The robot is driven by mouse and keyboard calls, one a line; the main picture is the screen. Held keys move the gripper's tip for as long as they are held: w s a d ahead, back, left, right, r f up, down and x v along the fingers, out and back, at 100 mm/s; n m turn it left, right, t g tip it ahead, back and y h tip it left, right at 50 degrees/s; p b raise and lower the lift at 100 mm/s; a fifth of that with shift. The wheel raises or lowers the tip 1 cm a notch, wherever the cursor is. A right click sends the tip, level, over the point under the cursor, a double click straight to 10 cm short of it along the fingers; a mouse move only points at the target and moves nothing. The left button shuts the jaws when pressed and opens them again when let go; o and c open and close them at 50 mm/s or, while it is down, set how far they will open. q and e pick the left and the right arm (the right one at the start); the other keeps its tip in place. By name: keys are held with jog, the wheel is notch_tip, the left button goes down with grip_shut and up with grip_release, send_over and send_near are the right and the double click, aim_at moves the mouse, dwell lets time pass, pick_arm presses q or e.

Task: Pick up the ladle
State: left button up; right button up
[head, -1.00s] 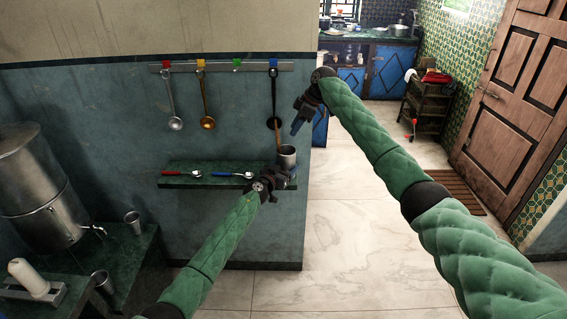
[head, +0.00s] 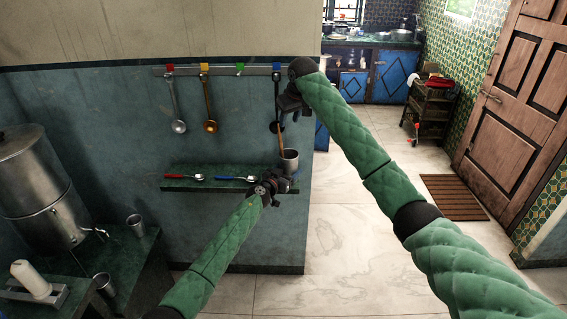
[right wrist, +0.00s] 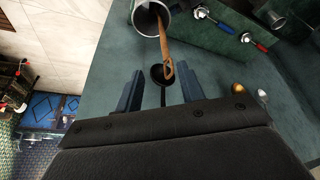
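A black ladle (head: 276,95) hangs from the blue hook at the right end of the wall rack. A silver ladle (head: 178,126) hangs from the red hook and a copper ladle (head: 210,126) from the yellow one. My right gripper (head: 284,108) is at the black ladle's handle and partly covers it. In the right wrist view its two blue fingers (right wrist: 160,90) are apart, with the black ladle's bowl (right wrist: 158,72) and thin handle showing between them; contact is not visible. My left gripper (head: 275,184) is by the shelf's right end; its fingers are unclear.
A green shelf (head: 220,184) holds a red-handled spoon (head: 183,177), a blue-handled spoon (head: 234,178) and a metal cup (head: 290,161) with a wooden utensil (head: 281,140) in it. The cup is just below my right gripper. A large metal urn (head: 40,185) stands left.

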jog(key=x, duration=0.6)
send_over(282, 153)
jog(key=shift+s+d+x, duration=0.15)
jog(key=shift+s+x, duration=0.05)
jog(key=shift+x, duration=1)
jog(key=shift+s+d+x, duration=0.15)
jog(key=shift+x, duration=1.1)
jog(key=shift+f, duration=0.2)
jog(key=shift+s, duration=0.1)
grip_shut()
